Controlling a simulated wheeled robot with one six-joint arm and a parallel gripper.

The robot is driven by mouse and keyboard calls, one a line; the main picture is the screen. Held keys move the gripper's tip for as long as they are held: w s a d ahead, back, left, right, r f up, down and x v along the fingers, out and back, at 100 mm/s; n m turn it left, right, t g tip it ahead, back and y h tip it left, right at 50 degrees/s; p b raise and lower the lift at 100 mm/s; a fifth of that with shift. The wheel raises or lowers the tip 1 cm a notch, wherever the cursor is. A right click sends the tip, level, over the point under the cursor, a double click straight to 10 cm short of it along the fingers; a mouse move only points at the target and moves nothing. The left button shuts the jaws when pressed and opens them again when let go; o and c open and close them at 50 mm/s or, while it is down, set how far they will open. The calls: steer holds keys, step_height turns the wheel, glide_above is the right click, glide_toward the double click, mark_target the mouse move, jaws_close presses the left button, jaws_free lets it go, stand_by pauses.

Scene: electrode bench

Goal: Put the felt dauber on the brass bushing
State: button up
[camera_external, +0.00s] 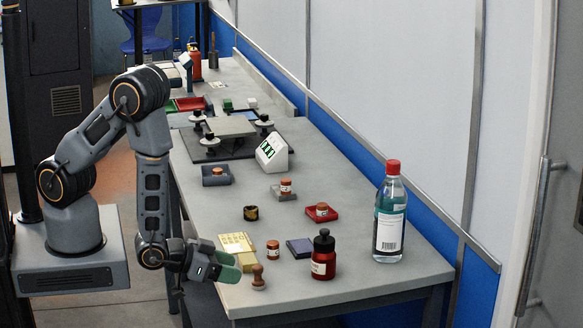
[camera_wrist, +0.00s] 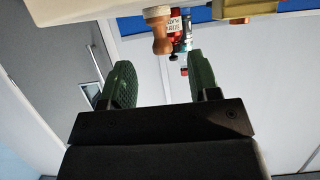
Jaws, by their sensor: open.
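A small turned wooden piece with a rounded knob, which looks like the felt dauber (camera_external: 258,277), stands upright near the front-left corner of the bench. It also shows at the top of the wrist view (camera_wrist: 158,30), beyond the fingertips. A short dark ring with a yellow-gold part, probably the brass bushing (camera_external: 251,213), sits farther back on the bench. I cannot make out its opening clearly. My gripper (camera_external: 232,268) has green finger pads and is at the bench's left edge, just left of the wooden piece. In the wrist view the fingers (camera_wrist: 158,72) are apart with nothing between them.
A yellow panel (camera_external: 236,242), tan block (camera_external: 244,262) and orange-labelled jar (camera_external: 273,251) crowd near the dauber. A dark red bottle (camera_external: 323,262) and tall red-capped bottle (camera_external: 389,222) stand right. Red (camera_external: 322,219) and grey (camera_external: 217,179) trays lie farther back.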

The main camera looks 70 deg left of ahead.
steer(key=shift+w+r, duration=0.25)
steer(key=shift+r, duration=0.25)
steer(key=w+r+n+g+h, duration=0.1)
steer(key=w+r+g+h, duration=0.15)
steer(key=r, duration=0.35)
steer(key=s+a+r+g, duration=0.2)
steer(key=a+r, duration=0.2)
steer(key=r, duration=0.2)
steer(key=s+a+r+m+g, duration=0.1)
steer(key=a+r+g, duration=0.1)
steer(key=r, duration=0.5)
steer(key=shift+s+a, duration=0.4)
steer(key=shift+a, duration=0.45)
steer(key=shift+o, duration=0.4)
steer(key=s+a+r+g+y, duration=0.2)
steer(key=s+a+r, duration=0.4)
steer(key=s, duration=0.3)
steer(key=shift+a, duration=0.5)
steer(key=shift+s+y, duration=0.1)
steer(key=shift+y, duration=0.15)
